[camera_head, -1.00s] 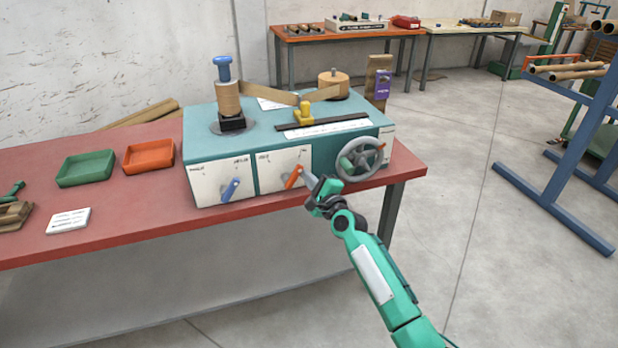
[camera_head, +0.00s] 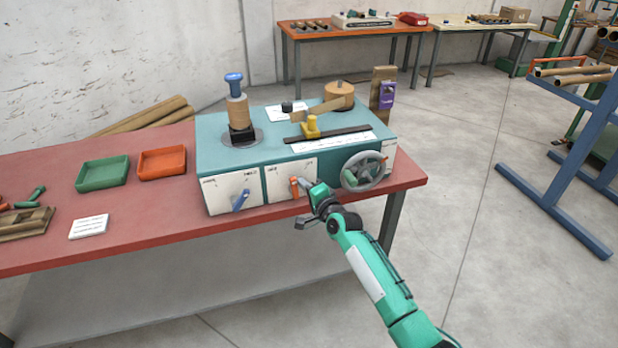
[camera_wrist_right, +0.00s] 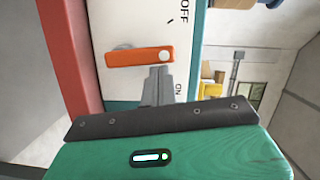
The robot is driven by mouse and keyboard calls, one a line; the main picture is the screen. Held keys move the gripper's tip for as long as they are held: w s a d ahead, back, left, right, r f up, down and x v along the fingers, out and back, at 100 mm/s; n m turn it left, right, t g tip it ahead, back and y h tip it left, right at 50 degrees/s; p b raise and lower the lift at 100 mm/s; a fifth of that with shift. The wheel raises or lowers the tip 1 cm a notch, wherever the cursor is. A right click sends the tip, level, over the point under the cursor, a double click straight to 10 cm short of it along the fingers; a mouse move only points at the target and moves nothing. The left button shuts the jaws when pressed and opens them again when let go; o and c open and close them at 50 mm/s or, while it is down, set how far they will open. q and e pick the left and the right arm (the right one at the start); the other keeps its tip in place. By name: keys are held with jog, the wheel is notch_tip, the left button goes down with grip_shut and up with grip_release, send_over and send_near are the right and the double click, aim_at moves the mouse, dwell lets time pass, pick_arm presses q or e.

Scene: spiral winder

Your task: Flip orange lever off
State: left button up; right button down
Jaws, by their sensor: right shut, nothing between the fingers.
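The orange lever (camera_head: 294,187) is on a white panel on the front of the teal winder (camera_head: 230,160). In the right wrist view the lever (camera_wrist_right: 140,57) lies between the OFF label (camera_wrist_right: 184,12) and the ON label (camera_wrist_right: 178,88), pointing at neither. In the head view it stands about upright. My right gripper (camera_head: 304,191) is shut and empty. In the right wrist view its fingertips (camera_wrist_right: 158,73) are right beside the lever on the ON side, seemingly touching it; exact contact is unclear. My left gripper is not in view.
A blue lever (camera_head: 241,200) is on the panel to the left, and a grey handwheel (camera_head: 364,171) is close on the right. Green (camera_head: 103,172) and orange (camera_head: 162,162) trays and a white card (camera_head: 89,227) lie on the red table (camera_head: 150,220).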

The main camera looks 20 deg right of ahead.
jog(key=a+n+p, duration=0.2)
jog(key=n+p, duration=0.1)
jog(key=shift+r+g+h, duration=0.3)
jog(key=shift+r+h, duration=0.05)
jog(key=shift+h, duration=0.05)
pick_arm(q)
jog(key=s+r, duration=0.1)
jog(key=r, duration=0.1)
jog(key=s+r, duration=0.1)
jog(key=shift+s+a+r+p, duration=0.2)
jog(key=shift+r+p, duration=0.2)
pick_arm(e)
jog(key=shift+a+f+n, duration=0.1)
jog(key=shift+a+n, duration=0.15)
jog(key=shift+n, duration=0.05)
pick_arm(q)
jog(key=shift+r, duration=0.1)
pick_arm(e)
jog(key=shift+a, duration=0.1)
